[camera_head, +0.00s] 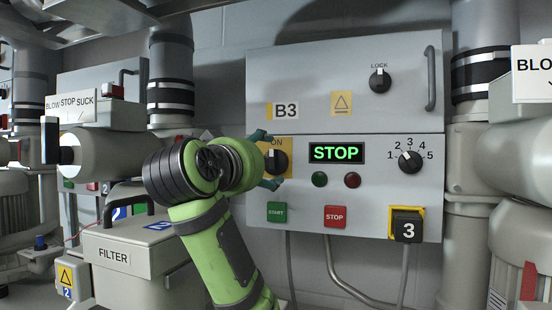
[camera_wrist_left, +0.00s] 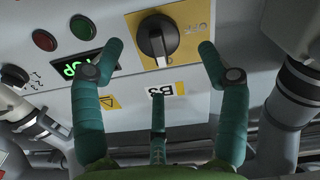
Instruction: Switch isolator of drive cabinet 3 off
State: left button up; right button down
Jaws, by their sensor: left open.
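Drive cabinet B3 (camera_head: 378,125) is a grey wall box with a green lit STOP display (camera_head: 336,153). Its isolator is a black rotary knob (camera_head: 278,162) on a yellow plate (camera_head: 286,143), with ON above it. In the left wrist view the knob (camera_wrist_left: 156,40) shows whole, its white mark towards the B3 label (camera_wrist_left: 165,90), so it points up at ON; OFF is at the plate's side. My left gripper (camera_head: 266,160) is open in front of the knob. In the wrist view its fingers (camera_wrist_left: 160,50) stand on either side, apart from the knob. My right gripper is not in view.
Below the isolator are a green START button (camera_head: 277,213) and a red STOP button (camera_head: 336,216). A LOCK knob (camera_head: 380,80) is above. A FILTER box (camera_head: 135,255) stands left of my arm.

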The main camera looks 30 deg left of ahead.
aim_at(271, 159)
pick_arm(q)
jog(key=p+x, duration=0.2)
jog(key=x, duration=0.1)
jog(key=p+x, duration=0.1)
jog(key=shift+w+r, duration=0.25)
jog(key=shift+w, duration=0.15)
jog(key=shift+w+a+f, duration=0.1)
jog(key=shift+w+f, duration=0.1)
jog(key=shift+w, duration=0.15)
jog(key=shift+s, duration=0.15)
jog(key=shift+c, duration=1.2)
jog(key=shift+s+r, duration=0.1)
jog(key=shift+r, duration=0.1)
jog(key=c, duration=0.8)
